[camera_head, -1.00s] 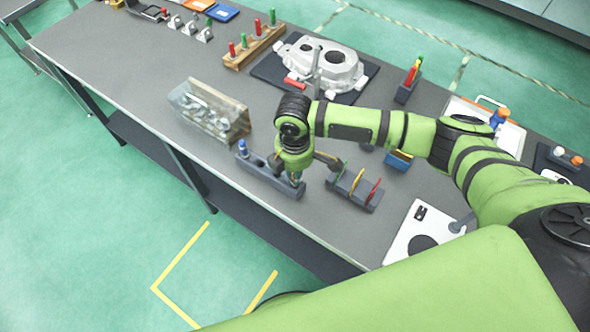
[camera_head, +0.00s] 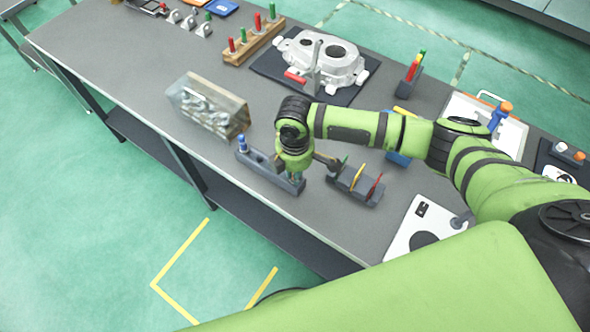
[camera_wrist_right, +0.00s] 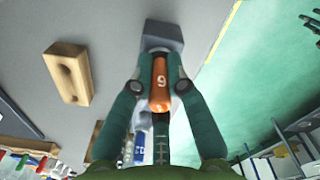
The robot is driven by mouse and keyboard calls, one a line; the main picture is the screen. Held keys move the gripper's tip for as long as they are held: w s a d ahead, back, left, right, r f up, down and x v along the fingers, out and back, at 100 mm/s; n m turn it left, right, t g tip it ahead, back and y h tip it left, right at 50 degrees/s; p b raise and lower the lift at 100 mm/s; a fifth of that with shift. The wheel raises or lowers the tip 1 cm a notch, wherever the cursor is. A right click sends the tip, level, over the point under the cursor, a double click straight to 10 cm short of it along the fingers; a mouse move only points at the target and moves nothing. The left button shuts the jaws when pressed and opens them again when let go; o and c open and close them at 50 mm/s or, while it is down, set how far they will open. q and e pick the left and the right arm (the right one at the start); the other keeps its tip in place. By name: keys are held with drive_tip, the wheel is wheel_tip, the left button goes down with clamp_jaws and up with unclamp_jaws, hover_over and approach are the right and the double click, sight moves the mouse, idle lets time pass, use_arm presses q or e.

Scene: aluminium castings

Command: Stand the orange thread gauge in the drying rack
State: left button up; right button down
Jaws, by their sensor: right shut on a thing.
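My right gripper (camera_head: 297,177) is low over the near end of a long dark grey rack (camera_head: 262,168) by the table's front edge. In the right wrist view its fingers (camera_wrist_right: 160,66) are shut on the orange thread gauge (camera_wrist_right: 160,90), which bears a digit. The rack (camera_wrist_right: 163,34) shows just beyond the fingertips. The gauge's lower end is hidden, so I cannot tell whether it is in the rack. A blue gauge (camera_head: 242,146) stands at the rack's far left end. My left gripper is not in view.
A slotted dark holder (camera_head: 346,184) with green, yellow and red pieces is close to the right. A clear bin (camera_head: 240,115) stands to the left. A casting (camera_head: 345,65) lies behind. In the wrist view a wooden block (camera_wrist_right: 57,58) lies left of the fingers.

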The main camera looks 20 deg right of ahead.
drive_tip(key=shift+f, duration=0.15)
drive_tip(key=c, duration=1.2)
unclamp_jaws()
drive_tip(key=shift+o, duration=0.2)
wheel_tip(320, 180, up, 12)
drive_tip(key=shift+r, duration=0.1)
